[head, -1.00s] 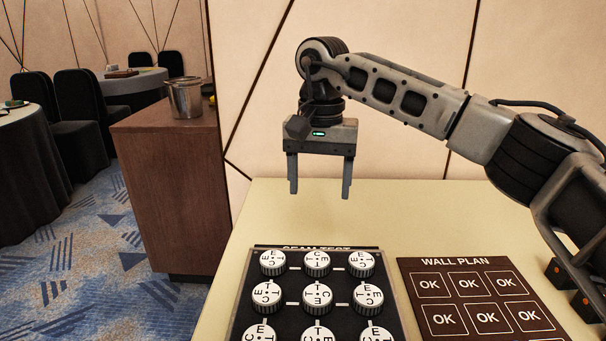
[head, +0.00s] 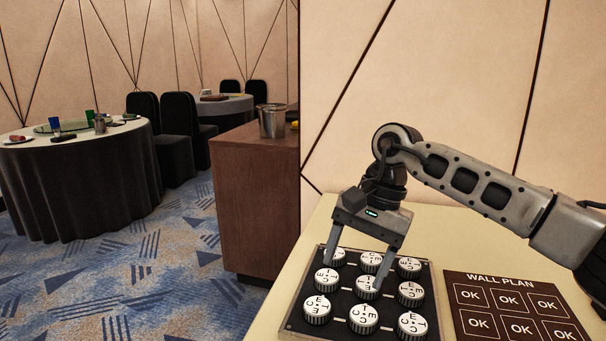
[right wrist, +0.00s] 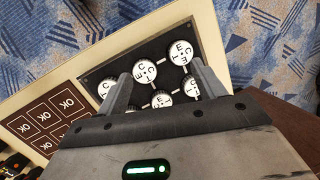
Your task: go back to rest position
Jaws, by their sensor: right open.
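My right gripper (head: 353,272) is open and empty in the head view, its two fingers pointing down over the back part of the black knob panel (head: 289,325). The right wrist view shows its fingers (right wrist: 160,85) spread apart, with white lettered knobs behind and between them. I cannot tell how close the fingertips are to the knobs. The panel carries rows of round white knobs (head: 363,318) with black letters. My left gripper is in neither view.
A brown "WALL PLAN" board (head: 510,283) with several OK boxes lies right of the panel on the pale table (head: 455,255). A wooden cabinet (head: 250,205) with a metal bucket (head: 271,121) stands behind left. A round dining table (head: 85,190) and black chairs are farther left. Carpet between is clear.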

